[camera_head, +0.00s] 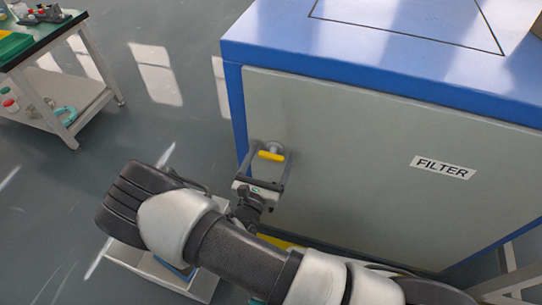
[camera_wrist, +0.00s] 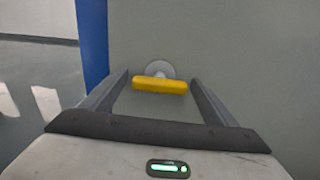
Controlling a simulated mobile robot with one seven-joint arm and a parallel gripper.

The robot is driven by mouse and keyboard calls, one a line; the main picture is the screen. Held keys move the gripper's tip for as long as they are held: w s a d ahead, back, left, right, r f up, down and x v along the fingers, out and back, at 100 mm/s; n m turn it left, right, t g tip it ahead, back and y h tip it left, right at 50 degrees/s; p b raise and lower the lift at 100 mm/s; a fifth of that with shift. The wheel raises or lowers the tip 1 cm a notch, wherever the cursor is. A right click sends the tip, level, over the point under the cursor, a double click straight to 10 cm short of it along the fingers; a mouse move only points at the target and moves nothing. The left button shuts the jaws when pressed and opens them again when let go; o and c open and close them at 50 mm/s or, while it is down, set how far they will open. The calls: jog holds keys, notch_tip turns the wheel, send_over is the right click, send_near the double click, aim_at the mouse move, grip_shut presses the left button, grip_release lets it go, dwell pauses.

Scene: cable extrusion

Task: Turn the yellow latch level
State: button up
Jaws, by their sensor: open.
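The yellow latch (camera_head: 271,156) sits on a round grey mount near the left edge of the grey door (camera_head: 370,170) of the blue cabinet marked FILTER. In the wrist view the latch (camera_wrist: 159,85) is a short yellow bar, lying nearly level across the mount (camera_wrist: 160,69). My gripper (camera_head: 268,150) is open in front of the door, with one finger on each side of the latch. In the wrist view my gripper (camera_wrist: 160,85) shows clear gaps between the latch ends and both fingers. I cannot tell how far the fingertips are from the door.
The blue cabinet frame (camera_head: 235,110) runs along the door's left edge. A white bin (camera_head: 150,268) stands on the floor below my arm. A white table (camera_head: 60,75) with several items is at the far left. Open floor lies between.

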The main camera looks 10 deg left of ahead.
jog(key=s+a, duration=0.1)
jog(key=s, duration=1.6)
jog(key=shift+a, duration=0.15)
jog(key=w+d+r+m+g+h, duration=0.3)
jog(key=d+r+m+g+h, duration=0.2)
jog(key=d+r+m+g, duration=1.55)
jog(key=s+d+r+m+t+y+p, duration=0.1)
jog(key=r+m+p, duration=0.3)
jog(key=r, duration=0.5)
jog(key=s+d+r+m+t+y+p, duration=0.1)
jog(key=d+r+m+t+y+p, duration=0.2)
jog(key=r, duration=0.6)
jog(key=s+d+r+m+t+y+p, duration=0.2)
jog(key=d+r+m+t+p, duration=0.2)
jog(key=r+m+p, duration=0.3)
notch_tip(320, 180, up, 3)
jog(key=shift+r+y, duration=0.1)
jog(key=shift+y, duration=0.2)
